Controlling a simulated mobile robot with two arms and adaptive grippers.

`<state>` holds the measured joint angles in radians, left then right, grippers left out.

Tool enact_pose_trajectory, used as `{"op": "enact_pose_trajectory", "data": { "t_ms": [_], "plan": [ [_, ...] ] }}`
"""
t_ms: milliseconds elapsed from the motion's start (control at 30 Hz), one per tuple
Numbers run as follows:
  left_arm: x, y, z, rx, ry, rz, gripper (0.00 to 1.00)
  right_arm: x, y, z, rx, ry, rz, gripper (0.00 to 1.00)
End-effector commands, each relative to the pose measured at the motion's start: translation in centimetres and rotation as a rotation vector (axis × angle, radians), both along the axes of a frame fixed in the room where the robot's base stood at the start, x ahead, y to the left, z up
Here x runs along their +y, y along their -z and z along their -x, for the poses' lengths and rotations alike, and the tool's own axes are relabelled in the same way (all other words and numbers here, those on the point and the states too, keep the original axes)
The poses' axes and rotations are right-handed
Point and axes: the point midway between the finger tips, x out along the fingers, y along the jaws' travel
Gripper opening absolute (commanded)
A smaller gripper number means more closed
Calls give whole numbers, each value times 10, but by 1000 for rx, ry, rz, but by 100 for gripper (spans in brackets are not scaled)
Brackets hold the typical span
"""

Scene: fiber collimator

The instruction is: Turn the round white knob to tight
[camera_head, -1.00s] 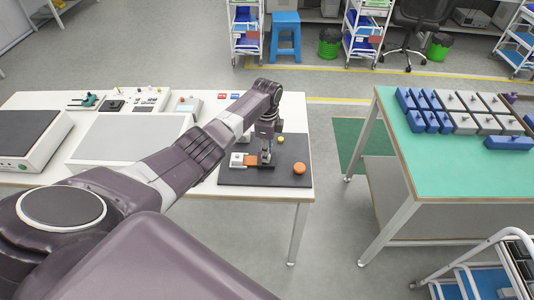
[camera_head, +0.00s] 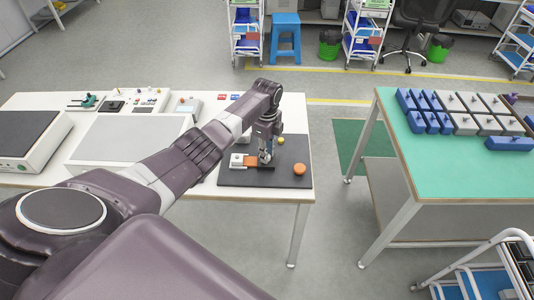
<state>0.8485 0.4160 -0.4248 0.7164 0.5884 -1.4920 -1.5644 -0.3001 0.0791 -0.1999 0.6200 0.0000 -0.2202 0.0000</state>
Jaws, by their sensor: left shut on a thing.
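My left gripper (camera_head: 266,158) points down over the dark mat (camera_head: 242,178) on the white table. It is shut at the right end of a small fixture with a white block (camera_head: 237,159) and an orange part (camera_head: 251,160). What it grips, perhaps the round white knob, is hidden by the fingers and too small to make out. An orange round piece (camera_head: 299,169) lies on the mat to the right of the gripper. A small yellow piece (camera_head: 281,140) lies behind it. My right gripper is not in view.
Grey flat-topped devices (camera_head: 130,135) and small instruments fill the white table to the left. A green-topped table (camera_head: 450,163) with blue and grey boxes stands at the right, with a floor gap between the tables.

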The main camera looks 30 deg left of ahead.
Motion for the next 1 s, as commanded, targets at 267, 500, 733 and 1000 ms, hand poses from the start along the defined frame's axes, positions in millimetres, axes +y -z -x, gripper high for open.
{"op": "enact_pose_trajectory", "data": {
  "t_ms": [267,500,733,1000],
  "plan": [
    [1,-1,-1,-3,0,-2,36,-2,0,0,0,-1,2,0],
    [1,-1,-1,-2,-1,-1,36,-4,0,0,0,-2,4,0],
    [1,-20,-1,-4,1,-1,36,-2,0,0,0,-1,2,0],
    [1,-78,-1,-6,-1,-2,36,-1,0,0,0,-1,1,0]
  ]
}}
